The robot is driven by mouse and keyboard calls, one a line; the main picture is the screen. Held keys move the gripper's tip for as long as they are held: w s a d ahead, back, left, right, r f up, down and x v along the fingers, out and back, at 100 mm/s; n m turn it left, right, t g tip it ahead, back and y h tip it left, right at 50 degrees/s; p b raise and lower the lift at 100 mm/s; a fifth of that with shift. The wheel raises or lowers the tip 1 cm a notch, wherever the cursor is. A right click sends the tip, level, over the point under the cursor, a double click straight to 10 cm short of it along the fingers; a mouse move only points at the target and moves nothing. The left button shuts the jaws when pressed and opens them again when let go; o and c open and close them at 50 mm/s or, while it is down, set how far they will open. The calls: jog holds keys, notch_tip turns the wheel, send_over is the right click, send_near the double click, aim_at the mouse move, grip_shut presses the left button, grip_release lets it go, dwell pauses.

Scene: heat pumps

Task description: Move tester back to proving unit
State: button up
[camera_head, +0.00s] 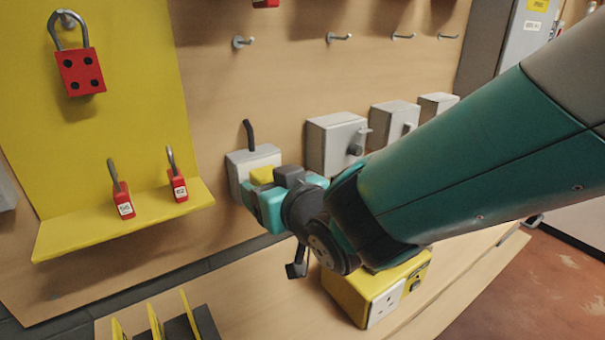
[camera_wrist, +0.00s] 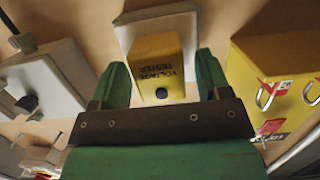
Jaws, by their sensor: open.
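The yellow voltage tester (camera_wrist: 158,62) is in the wrist view, lettered "VOLTAGE TESTER" with a dark round spot. It sits against the front of a grey wall box (camera_wrist: 128,35). My gripper (camera_wrist: 161,72) is open, with one green finger on each side of the tester; I cannot tell whether they touch it. In the head view a yellow part of the tester (camera_head: 261,175) shows beyond my gripper (camera_head: 272,196), before the same grey box (camera_head: 240,160). A yellow box with a white socket face (camera_head: 375,292), perhaps the proving unit, stands on the bench, partly behind my arm.
More grey switch boxes (camera_head: 333,143) line the wall to the right, below empty hooks (camera_head: 340,37). A yellow lockout board (camera_head: 115,130) with red padlocks (camera_head: 80,71) is at left. Yellow upright plates (camera_head: 155,322) stand at the bench's front left.

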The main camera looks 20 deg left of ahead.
jog(key=c, duration=1)
jog(key=shift+s+d, duration=0.1)
jog(key=shift+d, duration=0.05)
